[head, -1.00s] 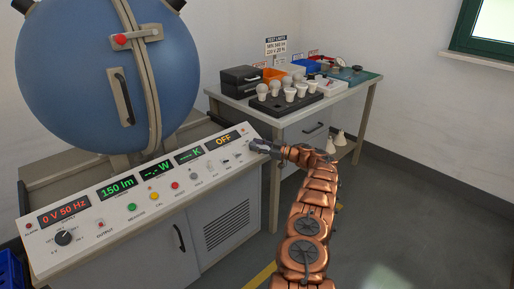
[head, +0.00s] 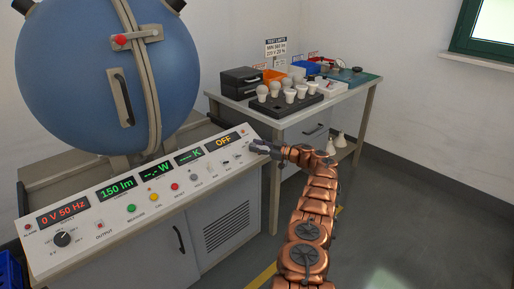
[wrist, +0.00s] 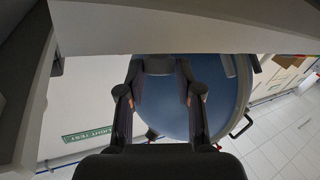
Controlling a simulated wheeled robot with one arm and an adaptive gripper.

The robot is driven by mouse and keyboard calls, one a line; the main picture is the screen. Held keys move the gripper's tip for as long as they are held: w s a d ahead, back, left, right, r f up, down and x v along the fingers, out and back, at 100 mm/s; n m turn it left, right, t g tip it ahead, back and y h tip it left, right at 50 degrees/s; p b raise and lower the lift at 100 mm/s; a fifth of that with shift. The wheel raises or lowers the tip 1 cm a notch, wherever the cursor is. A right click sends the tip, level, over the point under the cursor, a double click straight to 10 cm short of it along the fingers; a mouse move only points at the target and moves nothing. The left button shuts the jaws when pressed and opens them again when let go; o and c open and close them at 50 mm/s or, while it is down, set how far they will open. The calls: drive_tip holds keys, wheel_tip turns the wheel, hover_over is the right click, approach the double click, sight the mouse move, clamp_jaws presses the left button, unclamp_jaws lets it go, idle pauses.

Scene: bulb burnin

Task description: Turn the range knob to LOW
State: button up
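The control panel (head: 140,238) slopes below a blue sphere (head: 105,65) in the head view. A black rotary knob (head: 62,238) with marks around it is at its left end; its lettering is too small to read. Small controls (head: 225,161) sit at the right end; I cannot tell which control is the range knob or its setting. My gripper (head: 258,146) is at the panel's right end, beside these controls; contact is unclear. In the wrist view my gripper (wrist: 160,75) has its fingers apart, with a grey piece between the tips that I cannot identify.
Lit displays, the rightmost reading OFF (head: 223,140), line the panel top. Several coloured buttons (head: 153,198) lie below them. A side table (head: 335,108) with a black bulb tray (head: 285,104) stands behind my gripper. Floor to the right is clear.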

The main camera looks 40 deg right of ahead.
drive_tip(key=o, duration=0.4)
drive_tip(key=v, duration=1.2)
idle(0.4)
